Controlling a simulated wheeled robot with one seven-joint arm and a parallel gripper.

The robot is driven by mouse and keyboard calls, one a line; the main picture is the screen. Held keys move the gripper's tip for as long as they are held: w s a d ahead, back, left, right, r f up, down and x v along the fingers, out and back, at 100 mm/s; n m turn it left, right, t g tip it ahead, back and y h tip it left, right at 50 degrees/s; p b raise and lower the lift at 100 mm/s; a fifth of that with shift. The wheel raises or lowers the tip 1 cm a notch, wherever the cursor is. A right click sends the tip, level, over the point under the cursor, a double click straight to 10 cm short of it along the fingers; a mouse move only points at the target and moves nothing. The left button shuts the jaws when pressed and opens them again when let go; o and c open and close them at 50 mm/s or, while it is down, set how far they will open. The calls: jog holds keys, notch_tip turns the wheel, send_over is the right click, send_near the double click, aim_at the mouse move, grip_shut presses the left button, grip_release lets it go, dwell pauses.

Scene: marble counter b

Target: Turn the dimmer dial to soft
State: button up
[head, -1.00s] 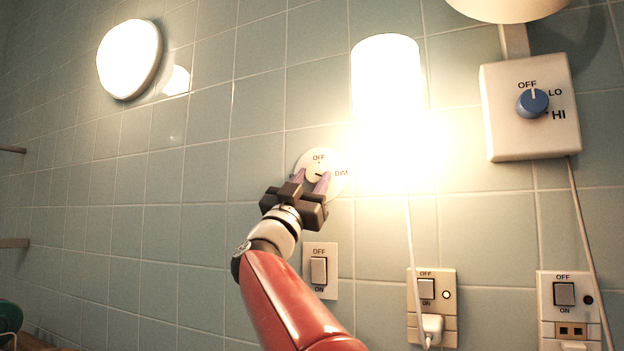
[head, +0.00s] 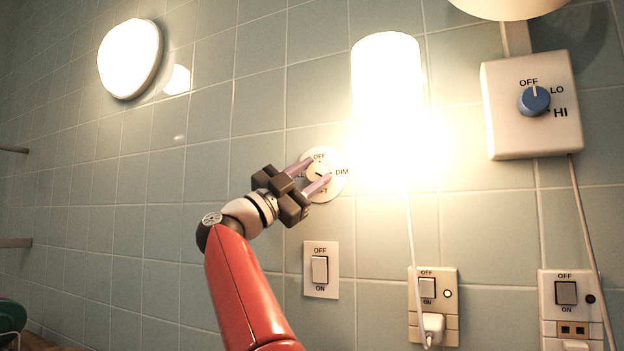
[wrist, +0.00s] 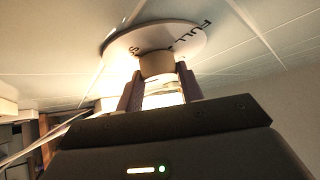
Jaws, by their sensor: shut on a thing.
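The dimmer dial is a round white wall plate (head: 332,189) with a small pale knob (head: 318,172) in its middle. In the head view I read OFF at its top and DIM at its right; the lower-left lettering is partly hidden by my gripper. My gripper (head: 312,175) is shut on the knob, one purple finger on each side, coming from the lower left. In the wrist view the knob (wrist: 157,65) sits between the fingers, below the plate (wrist: 150,40), where FULL is readable. A small dark mark shows on the knob, but its exact setting is unclear.
A lit cylindrical lamp (head: 386,95) glares just right of the dial. A round lamp (head: 129,59) glows at upper left. A rocker switch (head: 320,270) sits below the dial. A box with a blue knob (head: 534,101) and two more switch plates are to the right.

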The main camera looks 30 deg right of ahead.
jog(key=shift+o, duration=0.6)
jog(key=shift+w+a+n+t, duration=0.4)
jog(key=shift+w+a, duration=0.05)
jog(key=shift+a, duration=0.05)
jog(key=shift+o, duration=0.2)
jog(key=o, duration=0.8)
jog(key=shift+a, duration=0.2)
jog(key=shift+o, duration=0.2)
jog(key=shift+d, duration=0.1)
jog(key=shift+s+a+f, duration=0.1)
jog(key=shift+a+f, duration=0.1)
jog(key=shift+f, duration=0.1)
jog(key=b+v, duration=0.2)
jog(key=v, duration=0.5)
jog(key=shift+a+b, duration=0.15)
jog(key=shift+b, duration=0.25)
